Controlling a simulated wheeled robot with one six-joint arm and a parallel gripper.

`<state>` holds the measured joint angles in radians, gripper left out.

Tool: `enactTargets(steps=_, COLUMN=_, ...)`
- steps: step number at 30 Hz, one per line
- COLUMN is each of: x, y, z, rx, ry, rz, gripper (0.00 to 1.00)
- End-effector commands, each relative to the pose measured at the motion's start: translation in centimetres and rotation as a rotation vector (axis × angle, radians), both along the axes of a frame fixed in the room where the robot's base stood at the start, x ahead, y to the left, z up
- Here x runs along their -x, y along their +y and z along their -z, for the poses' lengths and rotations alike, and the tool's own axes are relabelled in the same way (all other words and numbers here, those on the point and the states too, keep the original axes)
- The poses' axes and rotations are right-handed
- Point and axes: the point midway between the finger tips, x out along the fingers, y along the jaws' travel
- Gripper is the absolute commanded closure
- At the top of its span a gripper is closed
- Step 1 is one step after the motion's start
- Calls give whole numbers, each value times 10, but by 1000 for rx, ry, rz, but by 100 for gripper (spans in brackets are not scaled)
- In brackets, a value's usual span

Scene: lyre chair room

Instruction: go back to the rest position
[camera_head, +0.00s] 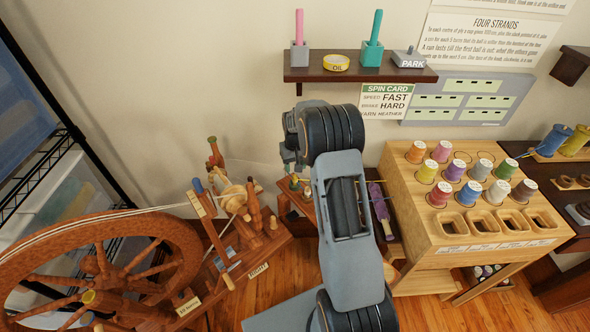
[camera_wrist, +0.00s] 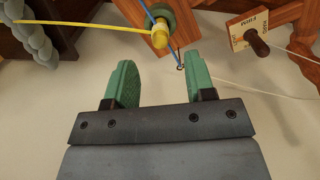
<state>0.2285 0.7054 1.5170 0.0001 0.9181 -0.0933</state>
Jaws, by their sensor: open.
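My gripper (camera_wrist: 159,84) is open in the wrist view, its two green fingers apart with nothing between them. My grey arm rises through the middle of the head view and ends near the wall below the shelf. In the head view its fingers are mostly hidden behind the arm. A wooden spinning wheel (camera_head: 98,262) stands to the left of my arm.
A yellow-tipped peg (camera_wrist: 159,38) with a green collar and a blue strand lies just beyond the fingers. A dark wall shelf (camera_head: 360,75) is above my arm. A wooden spool stand (camera_head: 425,240) is on the right. Bare floor (camera_head: 285,280) shows beside my arm.

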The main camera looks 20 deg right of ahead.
Motion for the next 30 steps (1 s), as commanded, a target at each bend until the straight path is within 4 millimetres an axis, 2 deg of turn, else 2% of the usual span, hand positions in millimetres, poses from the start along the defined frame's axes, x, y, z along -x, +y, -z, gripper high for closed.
enactTargets(steps=14, x=0, y=0, z=-1, rx=0, ry=0, rz=6, gripper=50)
enactTargets(steps=17, x=15, y=4, z=12, rx=-10, ry=40, rz=19, gripper=50)
enactTargets(steps=19, x=34, y=8, z=15, rx=-17, ry=75, rz=29, gripper=50)
enactTargets(steps=20, x=43, y=11, z=9, rx=-18, ry=82, rz=32, gripper=50)
enactTargets(steps=23, x=73, y=27, z=-27, rx=-19, ry=86, rz=29, gripper=50)
enactTargets(steps=30, x=156, y=69, z=-132, rx=-6, ry=18, rz=-9, gripper=50)
